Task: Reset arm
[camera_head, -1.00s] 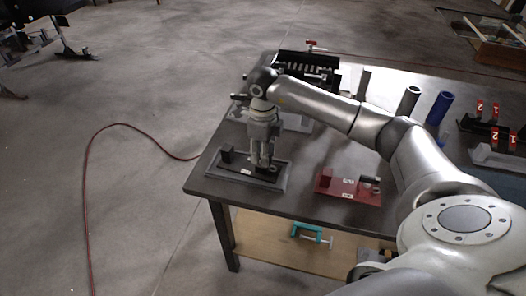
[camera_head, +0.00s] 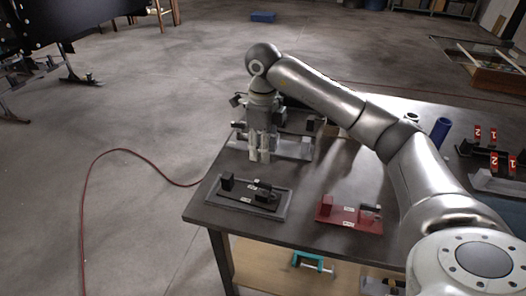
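My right arm (camera_head: 320,88) reaches in from the right over the table. My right gripper (camera_head: 260,158) points down above the table's back left part, in front of a light grey fixture (camera_head: 296,150). Its two fingers show a narrow gap with nothing seen between them. It is raised clear of the grey tray (camera_head: 232,205) at the table's front left. A black part (camera_head: 265,192) lies in that tray. My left gripper is not in view.
A red fixture (camera_head: 340,212) sits at the table's front middle. A blue cylinder (camera_head: 441,131) stands behind my arm. Fixtures with red number tags (camera_head: 494,163) are at right. A teal clamp (camera_head: 308,260) lies on the lower shelf. Floor to the left is open, with a red cable.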

